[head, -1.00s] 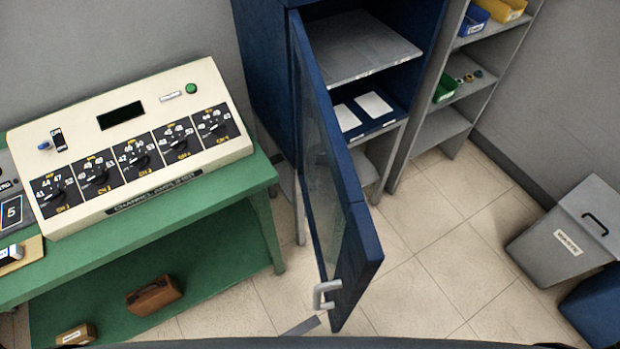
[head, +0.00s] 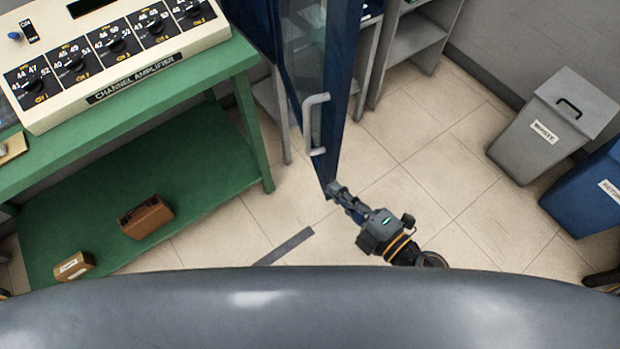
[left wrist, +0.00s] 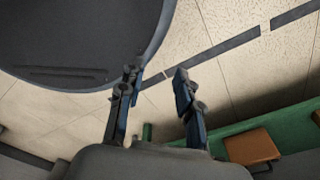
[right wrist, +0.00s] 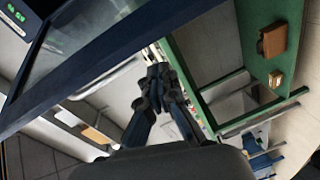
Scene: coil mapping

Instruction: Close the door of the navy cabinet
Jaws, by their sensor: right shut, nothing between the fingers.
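The navy cabinet's door (head: 344,80) stands open, swung out toward me, with a glass panel and a pale grey handle (head: 314,125) on its left face. The cabinet body is mostly cut off at the top of the head view. My right gripper (head: 334,188) is shut and empty at the door's lower free corner; I cannot tell whether it touches. In the right wrist view its closed fingertips (right wrist: 158,74) lie beside the navy door frame (right wrist: 80,82). My left gripper (left wrist: 156,80) shows only in its wrist view, open and empty above the floor.
A green bench (head: 240,120) with a channel amplifier (head: 120,50) stands left of the door, a brown case (head: 146,216) on its lower shelf. Grey shelves (head: 412,45) stand right of the cabinet. A grey bin (head: 545,125) and blue bin (head: 590,190) are at right. Tiled floor between is clear.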

